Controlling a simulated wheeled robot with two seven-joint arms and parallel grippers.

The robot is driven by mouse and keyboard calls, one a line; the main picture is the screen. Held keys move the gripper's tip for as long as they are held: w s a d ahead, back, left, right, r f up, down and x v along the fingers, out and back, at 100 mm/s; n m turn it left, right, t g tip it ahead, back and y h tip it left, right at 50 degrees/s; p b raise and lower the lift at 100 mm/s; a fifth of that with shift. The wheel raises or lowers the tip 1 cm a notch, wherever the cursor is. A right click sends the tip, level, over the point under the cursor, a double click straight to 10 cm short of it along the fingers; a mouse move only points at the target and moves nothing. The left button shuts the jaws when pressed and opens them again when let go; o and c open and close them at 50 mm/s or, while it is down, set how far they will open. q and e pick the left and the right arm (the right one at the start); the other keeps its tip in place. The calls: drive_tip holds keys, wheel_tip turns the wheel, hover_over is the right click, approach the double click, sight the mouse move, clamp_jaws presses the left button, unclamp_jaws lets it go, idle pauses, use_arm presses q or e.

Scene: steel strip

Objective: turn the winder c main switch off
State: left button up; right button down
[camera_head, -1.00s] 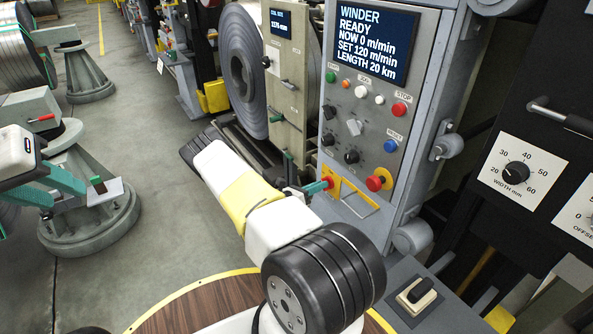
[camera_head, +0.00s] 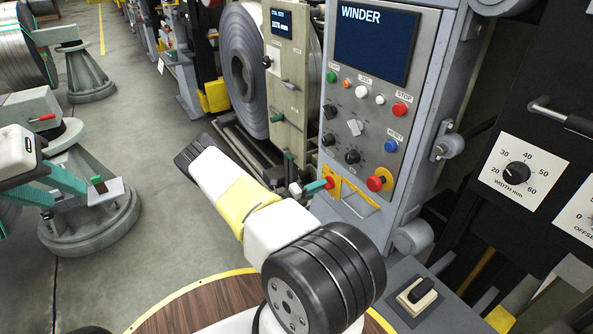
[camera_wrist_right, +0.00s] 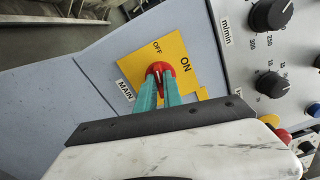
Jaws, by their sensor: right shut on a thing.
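The red main switch (camera_wrist_right: 161,67) sits on a yellow plate (camera_wrist_right: 137,62) marked OFF, ON and MAIN in the right wrist view. My right gripper (camera_wrist_right: 160,82) has both teal fingers closed around its handle. The fingers hide part of the handle, so its exact pointing is hard to read. In the head view my right gripper (camera_head: 322,185) reaches the low left of the winder panel (camera_head: 368,118), at the yellow plate (camera_head: 336,182). The winder display (camera_head: 373,45) shows only the word WINDER. My left gripper (camera_head: 60,188) is open and empty at the left.
Above the switch are several knobs and buttons, including a red STOP button (camera_head: 399,109) and a blue RESET button (camera_head: 391,146). A red emergency button (camera_head: 375,183) is close to the right of my right gripper. A grey stand (camera_head: 90,220) is by my left gripper.

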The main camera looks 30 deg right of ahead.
drive_tip(key=shift+f+n, duration=0.1)
drive_tip(key=shift+n, duration=1.1)
drive_tip(key=c, duration=1.5)
unclamp_jaws()
drive_tip(key=a, duration=0.8)
drive_tip(key=shift+s, duration=0.3)
